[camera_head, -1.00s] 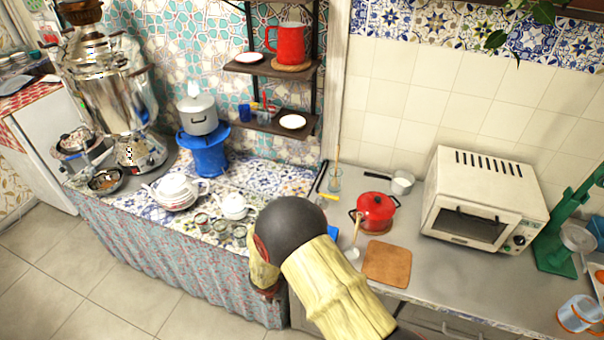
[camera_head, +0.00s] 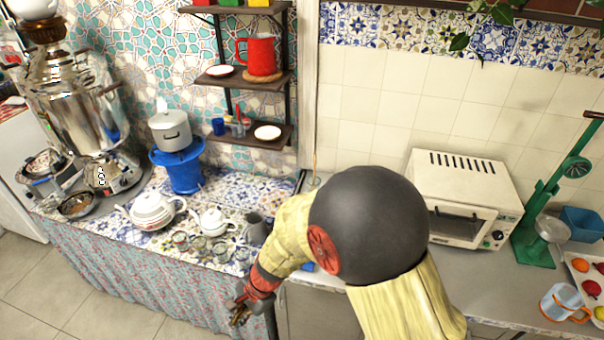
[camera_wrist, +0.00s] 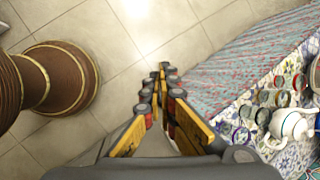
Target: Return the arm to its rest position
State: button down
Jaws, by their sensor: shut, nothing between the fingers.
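My gripper (camera_head: 240,312) hangs in front of the counter's cloth-covered edge in the head view, below the counter top. In the wrist view my gripper (camera_wrist: 161,75) points down at the tiled floor, its fingers together with nothing between them. My bent arm covers part of the middle of the counter in the head view. The white teapot (camera_head: 151,210) stands on the tiled counter to the left of my gripper, with a smaller white pot (camera_head: 212,222) beside it. The silver samovar (camera_head: 75,105) stands at the far left.
Several glasses (camera_head: 198,245) and a grey pitcher (camera_head: 256,229) stand near the counter edge, close to my arm. A white toaster oven (camera_head: 462,190) is at the right. A brown round object (camera_wrist: 70,78) stands left in the wrist view. Floor (camera_wrist: 125,35) below my gripper is clear.

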jog(key=s+d+r+n+t+h+b, duration=0.1)
jog(key=s+d+r+n+t+b, duration=0.1)
jog(key=d+r, duration=0.6)
jog(key=s+d+r+n+t+h+b, duration=0.2)
jog(key=d+r, duration=0.6)
jog(key=d, duration=0.8)
jog(key=s+d+r+n+t+h+b, duration=0.1)
jog(key=s+d+r+n+t+b, duration=0.1)
jog(key=d+r, duration=0.5)
jog(key=s+d+n+b, duration=0.1)
jog(key=s+d+n, duration=0.1)
jog(key=d, duration=0.3)
jog(key=shift+s+d+r+n+t+h, duration=0.15)
jog(key=shift+s+r+n+t+h, duration=0.25)
jog(key=shift+s, duration=0.25)
